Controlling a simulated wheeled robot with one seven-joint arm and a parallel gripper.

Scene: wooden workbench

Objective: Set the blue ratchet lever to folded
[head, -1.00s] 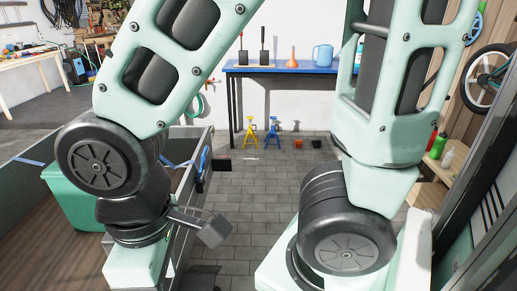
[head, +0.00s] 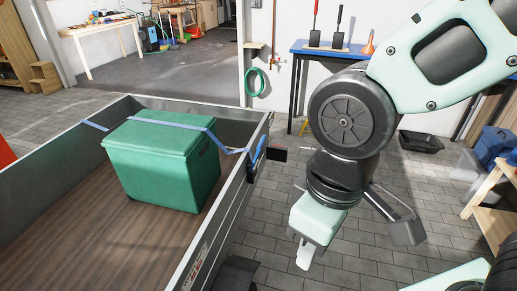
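The blue ratchet lever (head: 257,150) sits at the top of the trailer's right side wall, near its far corner. It appears to stand up at a tilt; its exact angle is too small to tell. A blue strap (head: 172,121) runs from the left wall over the green box (head: 160,165) to the right wall near the lever. My gripper (head: 304,257) hangs pointing down outside the trailer, to the right of the lever and lower in the picture, apart from it. Its fingers are seen edge-on, so their opening does not show. Nothing is visible in it.
The trailer (head: 215,235) fills the left side. A dark part with a red edge (head: 276,154) sticks out beside the lever. A blue-topped table (head: 330,50) stands at the back. The tiled floor right of the trailer is clear around my gripper.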

